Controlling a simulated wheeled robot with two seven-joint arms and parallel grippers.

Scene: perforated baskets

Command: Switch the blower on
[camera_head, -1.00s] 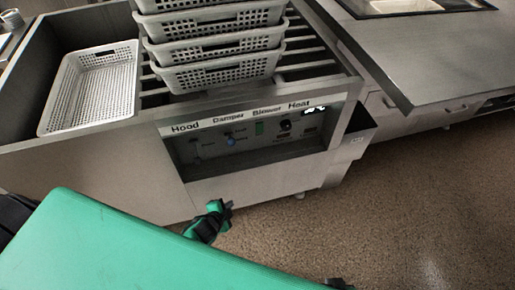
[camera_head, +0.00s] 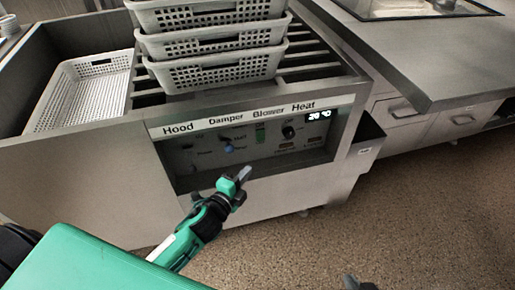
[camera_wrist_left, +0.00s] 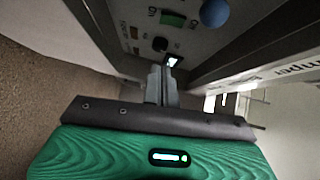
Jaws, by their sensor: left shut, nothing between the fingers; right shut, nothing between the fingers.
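The blower switch is a green rocker (camera_head: 260,133) under the "Blower" label on the recessed control panel (camera_head: 207,170). In the left wrist view the green switch (camera_wrist_left: 173,19) is near the top, beyond the fingers. My left gripper (camera_head: 245,173) is shut and empty, in front of the panel, below the switch and apart from it. Its closed fingers (camera_wrist_left: 162,84) show in the left wrist view. A grey tip of my right gripper (camera_head: 358,284) shows at the bottom edge of the head view; the rest is out of frame.
A blue knob (camera_head: 228,149) is left of the switch and a black knob (camera_head: 289,132) right of it. A lit display (camera_head: 319,114) is at the panel's right. Stacked perforated baskets (camera_head: 215,73) stand above; another basket (camera_head: 90,88) is at left. A counter (camera_head: 430,55) is at right.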

